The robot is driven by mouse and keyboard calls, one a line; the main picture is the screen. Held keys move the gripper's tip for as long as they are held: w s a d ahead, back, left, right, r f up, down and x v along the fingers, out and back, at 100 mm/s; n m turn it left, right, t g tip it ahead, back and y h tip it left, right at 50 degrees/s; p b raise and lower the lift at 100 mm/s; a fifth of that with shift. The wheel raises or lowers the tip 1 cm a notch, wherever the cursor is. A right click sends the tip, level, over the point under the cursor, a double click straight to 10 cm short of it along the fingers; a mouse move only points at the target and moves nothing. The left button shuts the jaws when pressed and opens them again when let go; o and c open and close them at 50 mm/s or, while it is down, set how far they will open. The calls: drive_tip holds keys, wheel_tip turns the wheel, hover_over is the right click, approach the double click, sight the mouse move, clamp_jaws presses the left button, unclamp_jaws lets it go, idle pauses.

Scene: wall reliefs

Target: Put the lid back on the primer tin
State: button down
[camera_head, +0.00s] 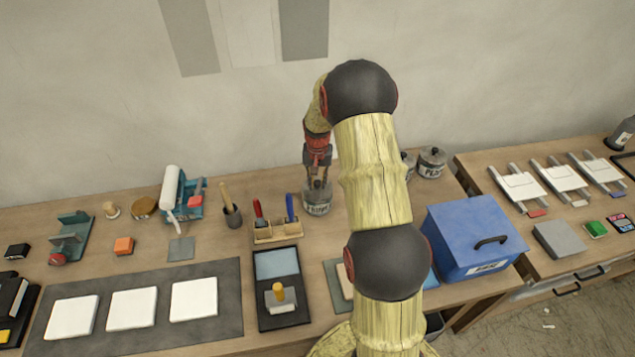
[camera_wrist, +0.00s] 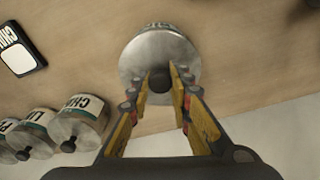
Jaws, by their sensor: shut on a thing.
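The primer tin (camera_head: 317,206) stands on the wooden bench near the wall, upright, with a pale label. My gripper (camera_head: 318,180) points down right over it. In the wrist view my gripper (camera_wrist: 160,88) is shut on the dark knob of the round grey metal lid (camera_wrist: 137,62). The lid covers the tin's mouth in that view, and only a strip of the tin's label (camera_wrist: 165,27) shows past its edge. I cannot tell whether the lid rests on the rim or hangs slightly above it.
A brush holder (camera_head: 277,232) stands just in front of the tin. Other lidded tins (camera_head: 432,162) stand to the right, partly behind my arm. A blue box (camera_head: 470,236) sits at the right front.

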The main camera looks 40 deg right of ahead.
drive_tip(key=c, duration=1.5)
unclamp_jaws()
drive_tip(key=shift+c, duration=0.2)
drive_tip(key=shift+o, duration=1.1)
drive_tip(key=shift+o, duration=1.3)
drive_tip(key=shift+r+p, duration=1.9)
drive_tip(key=shift+r, duration=1.6)
drive_tip(key=shift+c, duration=1.2)
clamp_jaws()
